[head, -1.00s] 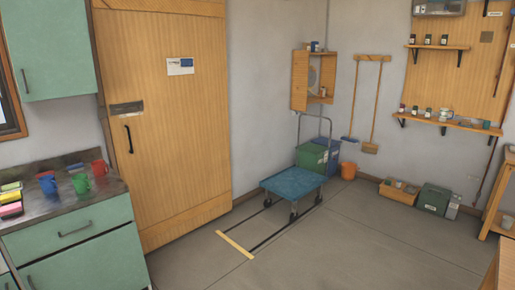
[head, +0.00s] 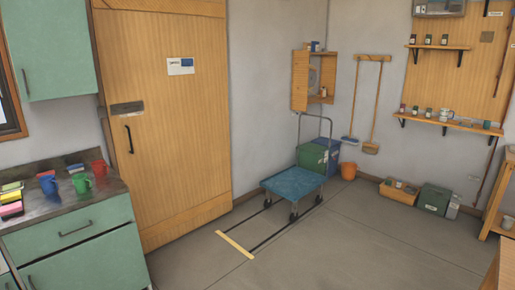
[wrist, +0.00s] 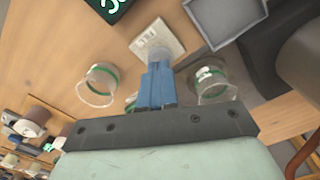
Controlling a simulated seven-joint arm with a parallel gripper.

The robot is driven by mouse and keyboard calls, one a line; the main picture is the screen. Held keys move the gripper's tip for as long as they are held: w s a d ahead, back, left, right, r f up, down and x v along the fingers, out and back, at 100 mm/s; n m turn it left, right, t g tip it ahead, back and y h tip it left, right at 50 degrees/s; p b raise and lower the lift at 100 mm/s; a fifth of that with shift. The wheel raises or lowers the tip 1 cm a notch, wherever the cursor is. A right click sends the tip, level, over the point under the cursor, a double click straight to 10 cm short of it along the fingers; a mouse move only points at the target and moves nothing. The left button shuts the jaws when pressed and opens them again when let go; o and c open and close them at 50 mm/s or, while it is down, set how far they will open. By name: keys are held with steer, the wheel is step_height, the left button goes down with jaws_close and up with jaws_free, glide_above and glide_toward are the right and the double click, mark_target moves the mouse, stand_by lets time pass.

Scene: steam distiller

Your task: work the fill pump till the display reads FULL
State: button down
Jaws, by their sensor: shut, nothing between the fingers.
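My gripper (wrist: 156,88) shows in the wrist view with its blue fingers shut together and empty. A round greyish cap-like thing (wrist: 158,53) is at the fingertips; I cannot tell if they touch it or if it is the fill pump. A dark display (wrist: 112,6) with a light green mark is cut off at the top edge, so its reading cannot be told. A pale printed card or panel (wrist: 145,40) lies just beyond the fingertips. The head view shows neither my gripper, the display nor a pump I can identify.
Clear green-banded jars stand left (wrist: 100,86) and right (wrist: 212,82) of the fingers; another is partly hidden behind them. A grey tray (wrist: 226,20) is at upper right. In the head view, a blue cart (head: 292,183) stands on the floor.

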steer(key=shift+f, duration=0.2)
steer(key=shift+f, duration=1.1)
steer(key=shift+r, duration=2.35)
stand_by(0.7)
